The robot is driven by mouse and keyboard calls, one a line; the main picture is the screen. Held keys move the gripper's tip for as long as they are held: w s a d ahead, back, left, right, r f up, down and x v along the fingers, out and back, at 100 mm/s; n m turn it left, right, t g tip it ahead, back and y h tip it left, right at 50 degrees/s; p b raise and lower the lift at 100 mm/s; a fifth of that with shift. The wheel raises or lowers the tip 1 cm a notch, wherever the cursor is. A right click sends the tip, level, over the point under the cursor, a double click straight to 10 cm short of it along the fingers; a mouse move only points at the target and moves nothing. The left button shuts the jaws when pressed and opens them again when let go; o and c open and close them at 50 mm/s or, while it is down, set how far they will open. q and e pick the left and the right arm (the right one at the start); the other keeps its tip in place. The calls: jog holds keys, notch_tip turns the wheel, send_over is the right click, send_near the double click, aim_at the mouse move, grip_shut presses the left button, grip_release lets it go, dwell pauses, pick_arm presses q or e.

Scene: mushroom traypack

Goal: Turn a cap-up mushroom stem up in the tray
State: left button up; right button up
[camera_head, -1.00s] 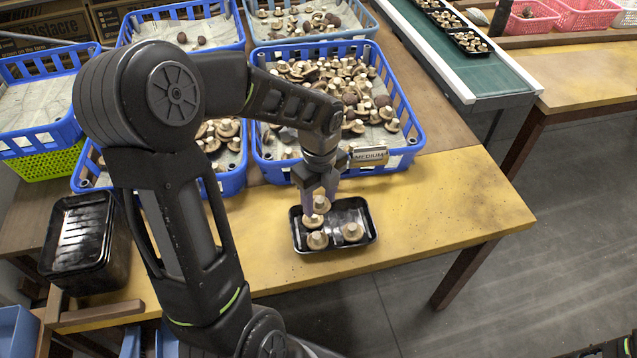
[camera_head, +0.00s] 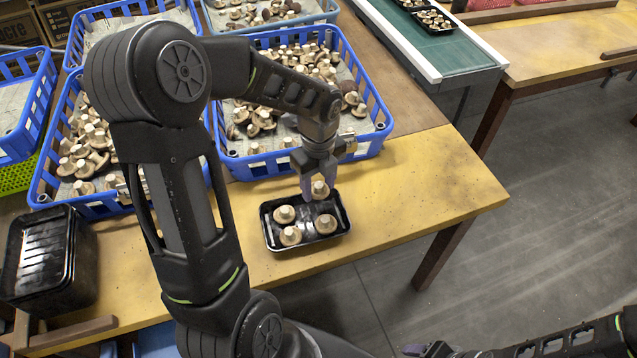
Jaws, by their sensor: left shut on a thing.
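The black tray (camera_head: 268,238) lies on the yellow table top. Three mushrooms sit in it stem up: one at the back left (camera_head: 284,215), one at the front left (camera_head: 290,236) and one at the front right (camera_head: 326,225). My left gripper (camera_head: 319,189) points down over the tray's back right corner. It is shut on a mushroom (camera_head: 320,190), whose pale stem appears to point up. I cannot tell whether this mushroom touches the tray.
A blue crate (camera_head: 377,132) full of mushrooms stands just behind the tray, with another blue crate (camera_head: 45,200) to the left. Stacked black trays (camera_head: 50,262) stand at the left. The table right of the tray is clear. A green conveyor (camera_head: 430,45) runs behind.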

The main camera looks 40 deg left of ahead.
pick_arm(q)
jog(key=shift+f+b, duration=2.25)
jog(key=shift+f, duration=0.6)
jog(key=o, duration=1)
notch_tip(320, 180, up, 8)
jog(key=shift+f, duration=0.1)
